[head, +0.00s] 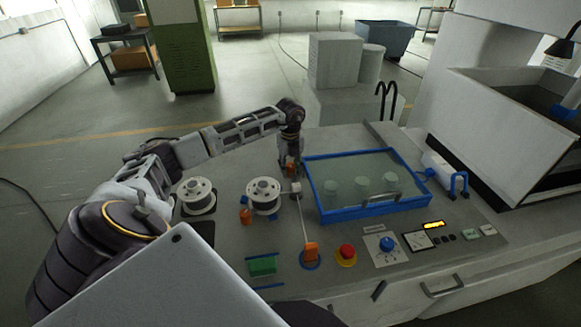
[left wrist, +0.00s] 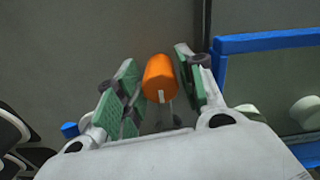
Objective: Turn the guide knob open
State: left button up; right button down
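The guide knob (left wrist: 160,79) is an orange cylinder with a pale mark. In the left wrist view it sits between the green-padded fingers of my left gripper (left wrist: 156,85). The fingers are spread to either side of it, and I see no clear grip on it. In the head view my left gripper (head: 289,166) points down at the panel behind the white spools, with a bit of the orange knob (head: 290,169) showing at its tips. My right gripper is not in view.
A blue-framed clear cover (head: 355,213) lies just right of the gripper. Two white spools (head: 264,195) stand to its left. An orange lever (head: 311,252), a red button (head: 346,252) and a blue dial (head: 387,244) are at the panel's front. A white tank (head: 480,125) stands right.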

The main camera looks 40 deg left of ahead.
pick_arm(q)
jog(key=shift+c, duration=0.4)
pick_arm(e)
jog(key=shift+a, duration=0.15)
pick_arm(q)
grip_shut()
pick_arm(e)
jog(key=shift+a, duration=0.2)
